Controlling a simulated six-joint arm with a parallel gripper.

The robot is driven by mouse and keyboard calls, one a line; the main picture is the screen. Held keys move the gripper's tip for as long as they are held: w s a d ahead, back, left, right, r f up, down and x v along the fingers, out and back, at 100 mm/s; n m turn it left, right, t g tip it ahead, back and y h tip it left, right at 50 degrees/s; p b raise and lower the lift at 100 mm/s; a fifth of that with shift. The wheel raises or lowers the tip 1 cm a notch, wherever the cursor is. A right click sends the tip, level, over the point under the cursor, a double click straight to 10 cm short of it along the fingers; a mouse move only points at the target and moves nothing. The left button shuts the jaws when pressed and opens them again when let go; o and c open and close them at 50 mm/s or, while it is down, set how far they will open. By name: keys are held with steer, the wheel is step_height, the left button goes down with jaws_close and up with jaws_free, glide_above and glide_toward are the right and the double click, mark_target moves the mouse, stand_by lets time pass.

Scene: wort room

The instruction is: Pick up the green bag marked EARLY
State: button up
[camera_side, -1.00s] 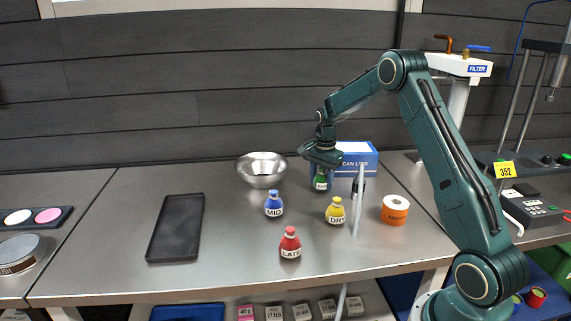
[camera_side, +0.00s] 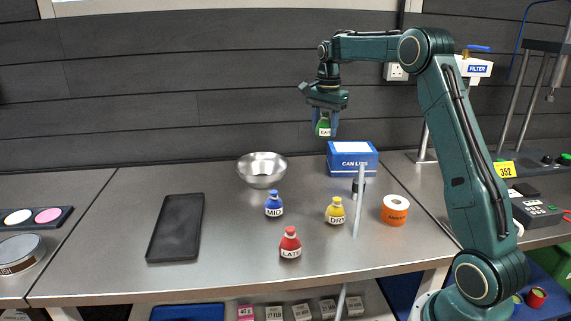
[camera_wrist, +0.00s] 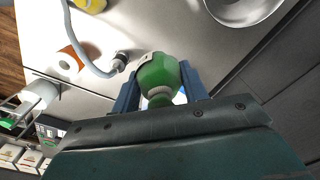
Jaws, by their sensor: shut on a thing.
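The green bag (camera_side: 324,128) hangs in the air well above the bench, its white label partly readable in the side view. My gripper (camera_side: 324,121) is shut on it, with blue fingers on either side. In the wrist view the green bag (camera_wrist: 159,77) sits between my gripper's two blue fingers (camera_wrist: 159,88); its label is turned from this camera. The blue MID bag (camera_side: 274,204), yellow DRY bag (camera_side: 336,211) and red LATE bag (camera_side: 290,243) stand upright on the bench, apart from my gripper.
A steel bowl (camera_side: 262,170), a black tray (camera_side: 160,250) and the blue CAN LIDS box (camera_side: 352,160) are on the bench. An orange roll (camera_side: 395,211) stands at right, with a grey hose (camera_side: 358,205) rising beside it. The wall is behind the held bag.

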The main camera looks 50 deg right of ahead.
steer(key=shift+r, duration=0.8)
steer(key=shift+a, duration=0.1)
